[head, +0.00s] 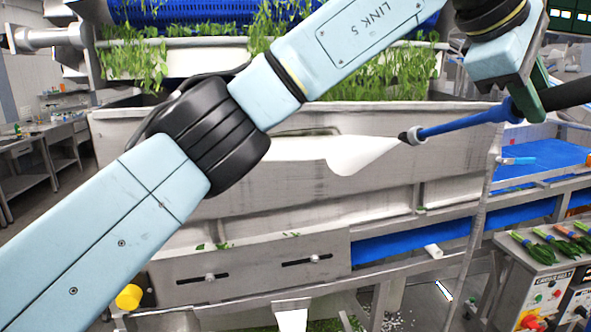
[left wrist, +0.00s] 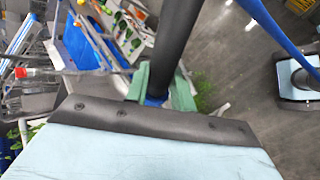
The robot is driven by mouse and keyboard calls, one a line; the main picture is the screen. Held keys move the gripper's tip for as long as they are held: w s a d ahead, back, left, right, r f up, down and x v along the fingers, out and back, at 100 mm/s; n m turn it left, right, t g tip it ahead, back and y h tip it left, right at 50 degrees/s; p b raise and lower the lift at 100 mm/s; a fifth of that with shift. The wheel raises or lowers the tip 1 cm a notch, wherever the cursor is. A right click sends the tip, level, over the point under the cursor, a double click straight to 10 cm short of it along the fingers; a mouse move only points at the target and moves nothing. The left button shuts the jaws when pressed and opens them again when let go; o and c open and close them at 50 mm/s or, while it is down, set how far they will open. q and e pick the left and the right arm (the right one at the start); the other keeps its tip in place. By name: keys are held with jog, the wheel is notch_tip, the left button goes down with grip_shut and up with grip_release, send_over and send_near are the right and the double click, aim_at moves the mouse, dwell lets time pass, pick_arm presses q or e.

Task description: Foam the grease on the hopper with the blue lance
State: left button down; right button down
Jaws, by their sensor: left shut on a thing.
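My left gripper (head: 527,104) has green fingers and is shut on the blue lance (head: 465,125) at the upper right of the head view. The left wrist view shows its green fingers (left wrist: 161,88) around the lance's black handle (left wrist: 173,40). The lance points left, and its dark nozzle is in front of the grey metal hopper (head: 300,195), apart from it. A white cone of foam (head: 360,155) spreads from the nozzle to the hopper's wall, where a white patch lies. A dark-edged grease patch shows just above the white, partly behind my arm. My right gripper is out of view.
A blue belt (head: 410,241) runs below right. My left arm crosses the head view.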

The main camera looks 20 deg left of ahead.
pick_arm(q)
jog(key=shift+r, duration=0.15)
notch_tip(320, 180, up, 9)
jog(key=shift+s+a, duration=0.15)
dwell(1.5)
jog(key=shift+a, duration=0.1)
